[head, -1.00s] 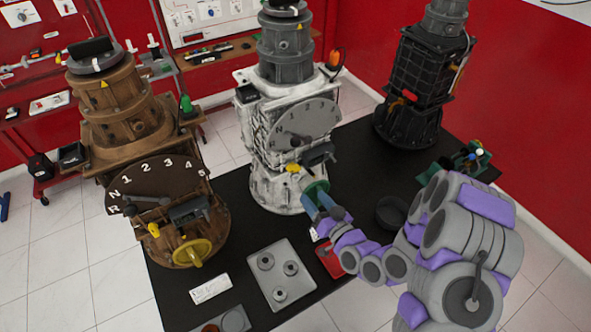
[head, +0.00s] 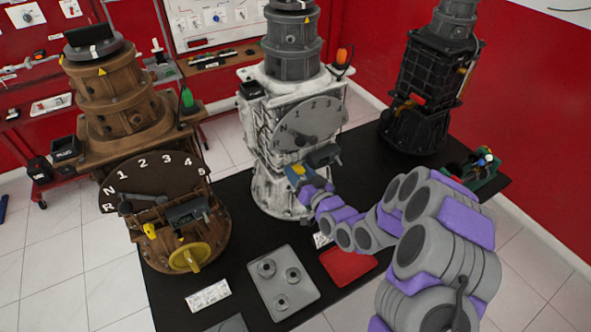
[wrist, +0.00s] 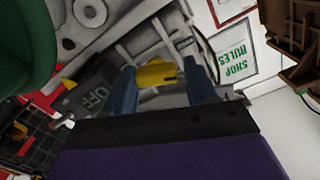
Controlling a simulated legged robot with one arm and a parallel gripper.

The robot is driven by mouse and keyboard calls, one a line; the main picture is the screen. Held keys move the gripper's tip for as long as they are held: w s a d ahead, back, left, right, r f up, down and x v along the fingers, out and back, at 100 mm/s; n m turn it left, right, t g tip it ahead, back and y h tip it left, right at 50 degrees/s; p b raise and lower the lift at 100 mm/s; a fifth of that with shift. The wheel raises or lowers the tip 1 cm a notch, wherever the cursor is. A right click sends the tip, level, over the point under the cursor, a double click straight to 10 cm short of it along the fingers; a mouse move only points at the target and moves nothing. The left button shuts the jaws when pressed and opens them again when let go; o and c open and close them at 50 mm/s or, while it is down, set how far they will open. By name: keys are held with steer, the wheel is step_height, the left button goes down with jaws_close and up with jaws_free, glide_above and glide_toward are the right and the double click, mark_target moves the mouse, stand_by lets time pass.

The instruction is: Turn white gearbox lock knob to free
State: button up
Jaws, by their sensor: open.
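The white gearbox (head: 262,140) stands upright at the middle of the black table in the head view. Its yellow lock knob (wrist: 156,74) shows in the wrist view, between the two blue fingers of my gripper (wrist: 160,70). The fingers are open, one on each side of the knob; I cannot tell whether they touch it. In the head view my gripper (head: 299,175) is at the gearbox's lower front and mostly hides the knob. A dark display box (head: 323,155) sits just above right; in the wrist view it reads OFF (wrist: 95,95).
A brown gearbox (head: 125,120) with a yellow handwheel (head: 190,253) stands left. A black gearbox (head: 420,90) stands back right. A grey tray (head: 270,300) and red mat (head: 347,268) lie in front. A green part (wrist: 25,45) is close at the wrist view's upper left.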

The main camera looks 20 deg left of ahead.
steer(key=shift+w+d+r, duration=0.15)
steer(key=shift+w+r, duration=0.05)
steer(key=shift+w, duration=0.35)
steer(key=shift+w+a+f, duration=0.1)
steer(key=shift+a+f, duration=0.05)
steer(key=shift+a, duration=0.3)
steer(key=shift+w+a+f, duration=0.1)
steer(key=shift+a, duration=0.35)
steer(key=shift+c, duration=0.9)
steer(key=shift+d, duration=0.25)
steer(key=c, duration=0.3)
steer(key=shift+r, duration=0.15)
steer(key=shift+c, duration=1.2)
